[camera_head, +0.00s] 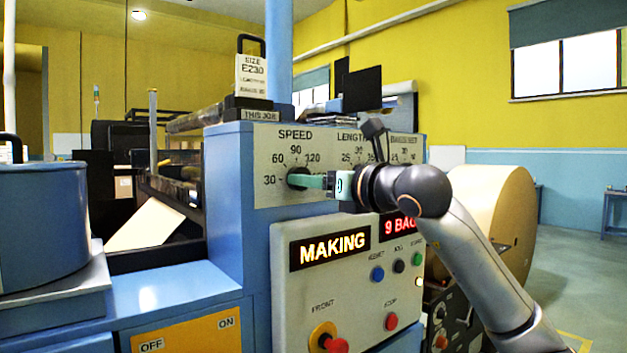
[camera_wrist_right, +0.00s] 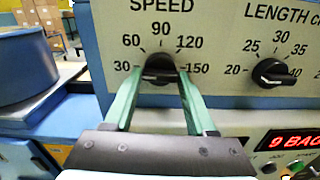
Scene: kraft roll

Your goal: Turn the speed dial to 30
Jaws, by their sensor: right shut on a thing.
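The black speed dial (camera_head: 297,178) is on the light panel under the word SPEED, with marks from 30 at left through 90 at top to 150 at right. It also shows in the right wrist view (camera_wrist_right: 160,66). My right gripper (camera_head: 308,181) reaches it from the right, and its green fingers stand on either side of the dial in the wrist view (camera_wrist_right: 160,76), shut on it. The fingers partly cover the dial, so I cannot tell clearly which number its pointer faces. My left gripper is not in view.
The length dial (camera_wrist_right: 272,73) is right of the speed dial. Below is a panel with a lit MAKING display (camera_head: 330,248), a blue button (camera_head: 377,273) and a red stop button (camera_head: 391,321). A large kraft roll (camera_head: 505,215) stands behind my right arm.

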